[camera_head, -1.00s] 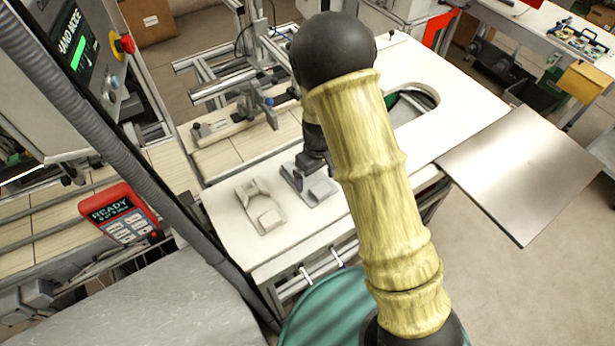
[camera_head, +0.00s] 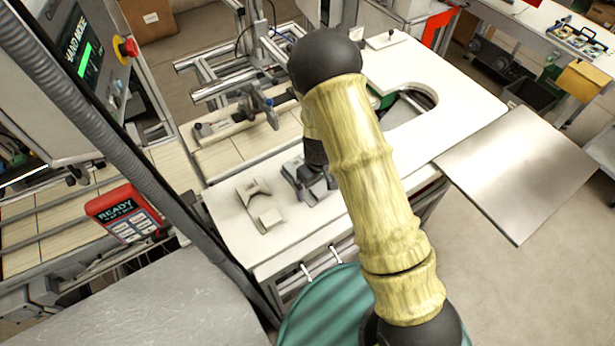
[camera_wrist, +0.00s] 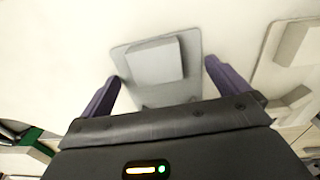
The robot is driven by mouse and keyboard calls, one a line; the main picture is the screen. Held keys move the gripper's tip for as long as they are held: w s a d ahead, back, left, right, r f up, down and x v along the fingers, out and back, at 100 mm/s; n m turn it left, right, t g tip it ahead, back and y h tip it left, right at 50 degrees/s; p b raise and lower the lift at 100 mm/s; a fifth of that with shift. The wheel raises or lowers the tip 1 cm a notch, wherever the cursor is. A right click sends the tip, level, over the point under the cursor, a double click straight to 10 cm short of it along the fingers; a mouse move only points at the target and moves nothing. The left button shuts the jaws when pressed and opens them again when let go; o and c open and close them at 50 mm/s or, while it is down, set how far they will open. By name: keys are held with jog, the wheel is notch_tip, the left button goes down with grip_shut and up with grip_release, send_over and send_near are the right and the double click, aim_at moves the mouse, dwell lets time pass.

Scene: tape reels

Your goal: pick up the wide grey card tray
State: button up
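The wide grey card tray (camera_wrist: 155,63) lies flat on the white worktop, with a raised block on it. In the head view, the tray (camera_head: 322,191) is partly hidden by my arm and gripper. My gripper (camera_wrist: 162,72) is open and empty, with one dark purple finger on each side of the tray in the wrist view. Its palm hides the tray's near end. I cannot tell how far the fingertips are above the worktop. In the head view, my gripper (camera_head: 306,184) is just over the tray.
A beige tray (camera_head: 262,206) of similar form lies left of the grey one; it also shows in the wrist view (camera_wrist: 280,75). The white worktop (camera_head: 445,85) has a cutout at right. An aluminium frame with wooden rails stands behind. A metal plate (camera_head: 520,170) juts out at right.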

jog(key=c, duration=0.7)
notch_tip(320, 180, up, 10)
jog(key=b, duration=0.2)
jog(key=shift+b, duration=0.4)
